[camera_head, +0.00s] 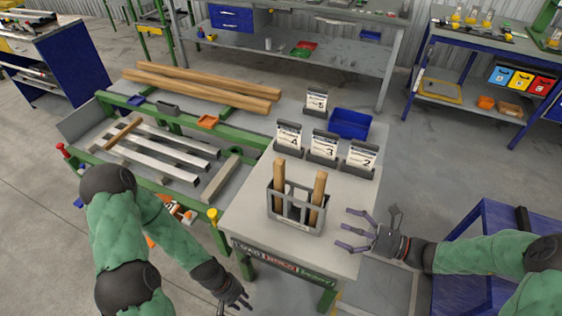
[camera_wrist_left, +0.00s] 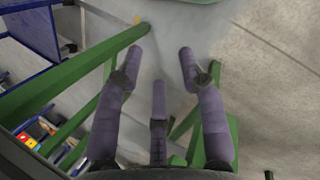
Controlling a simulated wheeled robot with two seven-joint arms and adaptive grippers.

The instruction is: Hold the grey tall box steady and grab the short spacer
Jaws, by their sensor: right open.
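The grey tall box (camera_head: 294,218) is an open-framed holder upright on the pale table, in the head view. Two upright wooden pieces stand in it, a left one (camera_head: 279,180) and a right one (camera_head: 319,190). Their lower ends are partly hidden, so I cannot tell which is the short spacer. My right gripper (camera_head: 364,226) is open and empty, to the right of the box and apart from it. My left gripper (camera_head: 240,297) is below the table's front left corner, away from the box. In the left wrist view its fingers (camera_wrist_left: 160,62) are spread with nothing between them.
Several numbered card holders (camera_head: 322,146) and a blue bin (camera_head: 350,123) stand at the back of the table (camera_head: 248,208). A green-framed rack with metal bars (camera_head: 160,148) and long wooden beams (camera_head: 200,85) is at the left. The tabletop around the box is clear.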

